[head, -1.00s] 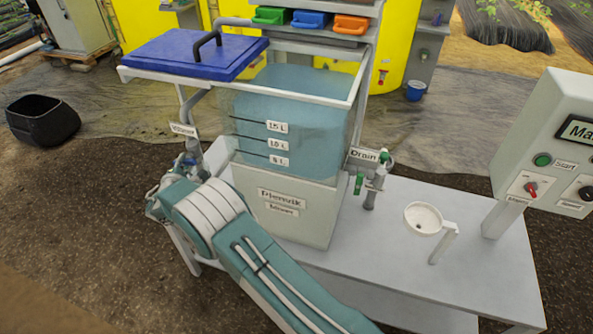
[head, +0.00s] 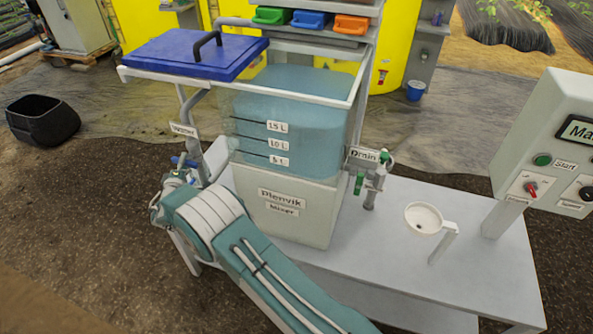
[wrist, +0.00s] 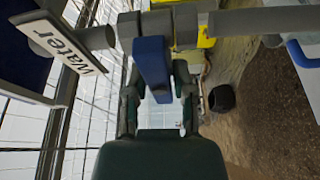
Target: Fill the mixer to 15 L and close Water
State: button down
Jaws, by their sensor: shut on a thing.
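The Plenvik mixer (head: 285,205) is a clear tank on a pale base, with 15 L, 10 L and 5 L marks. Bluish water (head: 290,110) stands in it, its surface above the 15 L line. The Water label (head: 184,130) is at the tank's left; it also shows in the wrist view (wrist: 60,40). The blue Water valve handle (wrist: 152,65) points crosswise to the grey pipe (wrist: 260,22). My gripper (wrist: 157,85) is shut on this handle, its dark fingers on both sides. In the head view my gripper is left of the tank, mostly hidden behind my wrist.
The Drain valve (head: 360,182) with a green handle is right of the tank. A control box (head: 548,150) is at the right. A blue lid (head: 195,53) lies at the tank's upper left. A black bin (head: 42,118) is on the ground.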

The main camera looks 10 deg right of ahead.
jog(key=shift+c, duration=2.2)
grip_release()
jog(key=shift+d+f, duration=0.1)
jog(key=shift+f, duration=0.4)
jog(key=shift+r, duration=0.2)
jog(key=shift+r, duration=0.1)
jog(key=s+a, duration=0.3)
jog(key=s, duration=0.3)
jog(key=shift+a, duration=0.35)
jog(key=shift+r, duration=0.1)
